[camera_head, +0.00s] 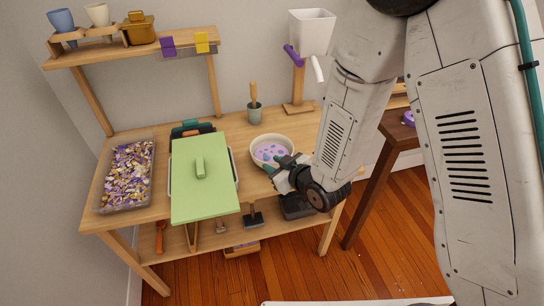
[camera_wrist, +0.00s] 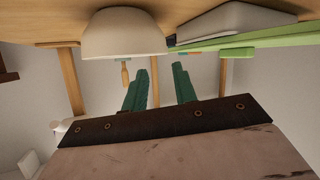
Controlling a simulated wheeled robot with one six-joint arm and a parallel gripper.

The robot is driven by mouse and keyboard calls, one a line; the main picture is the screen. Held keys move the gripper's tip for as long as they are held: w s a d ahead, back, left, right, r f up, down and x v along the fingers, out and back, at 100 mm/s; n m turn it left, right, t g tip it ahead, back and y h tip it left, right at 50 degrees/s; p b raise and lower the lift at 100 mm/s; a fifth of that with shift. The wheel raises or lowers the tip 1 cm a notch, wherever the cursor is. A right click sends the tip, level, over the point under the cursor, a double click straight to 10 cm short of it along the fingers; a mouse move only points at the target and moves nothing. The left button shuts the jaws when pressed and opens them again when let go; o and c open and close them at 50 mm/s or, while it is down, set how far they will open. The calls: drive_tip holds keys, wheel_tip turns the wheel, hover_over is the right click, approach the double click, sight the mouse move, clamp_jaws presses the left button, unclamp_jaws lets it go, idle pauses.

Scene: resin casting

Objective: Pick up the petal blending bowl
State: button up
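The petal blending bowl (camera_head: 256,154) is a white round bowl with purple and pale bits inside. It stands upright on the wooden workbench, right of the green-lidded tray. In the wrist view, where the scene is upside down, the bowl (camera_wrist: 123,36) is at the top left, its smooth cream side facing me. My gripper (camera_head: 278,165) is at the bowl's front edge and covers part of it in the head view. In the wrist view, my gripper's (camera_wrist: 160,74) two teal fingers are apart with nothing held between them. I cannot tell whether a finger touches the bowl.
A green lid (camera_head: 201,178) lies over a tray left of the bowl. A clear bin of petals (camera_head: 128,174) is at far left. A small pot with a wooden-handled tool (camera_head: 254,112) and a stand with a white hopper (camera_head: 312,32) are behind. A shelf (camera_head: 130,47) holds cups.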

drive_tip(key=shift+a+f, duration=0.25)
drive_tip(key=shift+a, duration=0.1)
drive_tip(key=x, duration=0.7)
drive_tip(key=shift+w+a, duration=0.15)
drive_tip(key=shift+w, duration=0.05)
clamp_jaws()
